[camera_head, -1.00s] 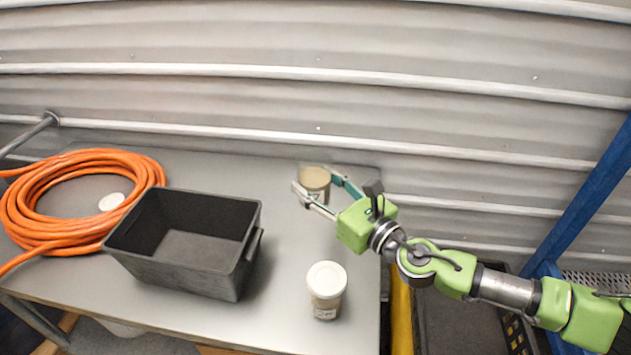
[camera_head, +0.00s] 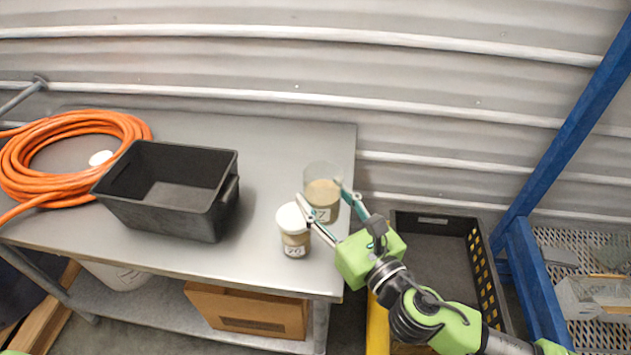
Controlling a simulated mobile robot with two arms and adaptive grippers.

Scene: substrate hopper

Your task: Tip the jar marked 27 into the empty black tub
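An open clear jar (camera_head: 323,188) with tan contents is between the fingers of my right gripper (camera_head: 325,208). The gripper is closed on its sides and the jar is upright, seemingly raised off the table. Its label is partly covered by a finger; one character shows, but I cannot read the full number. The black tub (camera_head: 205,222) stands on the table to the left and looks empty inside. A second jar (camera_head: 294,243) with a white lid stands on the table just left of my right gripper; its label is small. My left gripper is out of view.
The grey table (camera_head: 270,150) has free room between the tub and the jars. A coiled orange hose (camera_head: 60,199) lies left of the tub, with a white disc (camera_head: 101,158) inside it. A black crate (camera_head: 480,265) and blue rack post (camera_head: 575,120) are at the right.

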